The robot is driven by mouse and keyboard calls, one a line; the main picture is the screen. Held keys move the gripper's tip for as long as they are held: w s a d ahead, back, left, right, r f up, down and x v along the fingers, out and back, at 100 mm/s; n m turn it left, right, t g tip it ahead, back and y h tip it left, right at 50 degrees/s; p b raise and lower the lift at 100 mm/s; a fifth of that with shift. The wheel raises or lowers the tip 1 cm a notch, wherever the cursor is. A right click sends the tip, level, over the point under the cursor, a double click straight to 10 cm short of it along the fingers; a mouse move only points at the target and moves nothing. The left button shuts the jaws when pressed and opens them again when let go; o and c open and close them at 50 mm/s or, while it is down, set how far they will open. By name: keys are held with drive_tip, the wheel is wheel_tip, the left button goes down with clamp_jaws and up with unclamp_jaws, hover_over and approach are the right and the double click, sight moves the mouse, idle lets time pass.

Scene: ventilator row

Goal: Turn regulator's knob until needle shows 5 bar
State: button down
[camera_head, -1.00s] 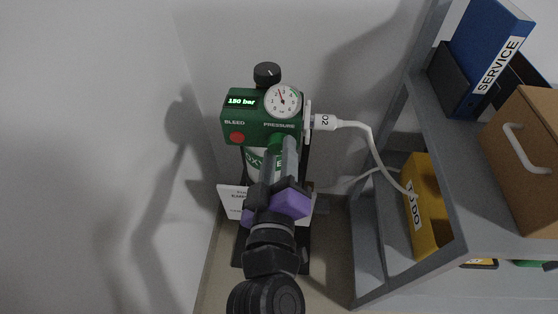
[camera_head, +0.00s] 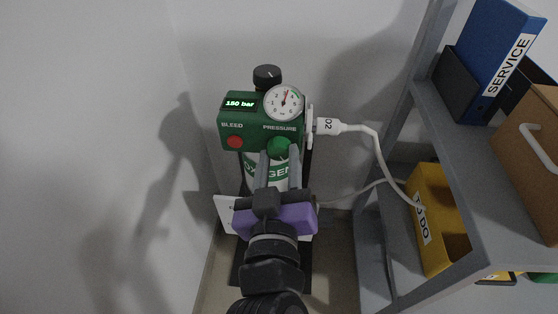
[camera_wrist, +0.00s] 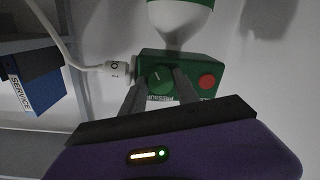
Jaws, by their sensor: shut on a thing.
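The green regulator (camera_head: 232,122) sits on top of the oxygen cylinder (camera_head: 270,170). Its round white gauge (camera_head: 283,103) faces up. The red needle points nearly straight up, slightly right of the top; the small digits are hard to read. The green knob (camera_head: 278,147) is on the front, below the PRESSURE label. My gripper (camera_head: 279,157), with its purple body, is shut on the knob with one finger on each side. In the wrist view the knob (camera_wrist: 157,81) sits between the grey fingertips (camera_wrist: 160,88), its light mark near upright.
A red BLEED button (camera_head: 235,142) is left of the knob and a black knob (camera_head: 267,76) is behind. A white O2 hose (camera_head: 355,128) runs right to a grey shelf (camera_head: 455,150) with a yellow TO DO box (camera_head: 424,225). A wall is close on the left.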

drive_tip(key=shift+f, duration=0.15)
drive_tip(key=c, duration=0.9)
unclamp_jaws()
drive_tip(key=shift+s, duration=0.15)
drive_tip(key=s, duration=0.7)
drive_tip(key=shift+s+r+p, duration=0.2)
drive_tip(key=shift+s+p, duration=0.1)
drive_tip(key=shift+p, duration=0.1)
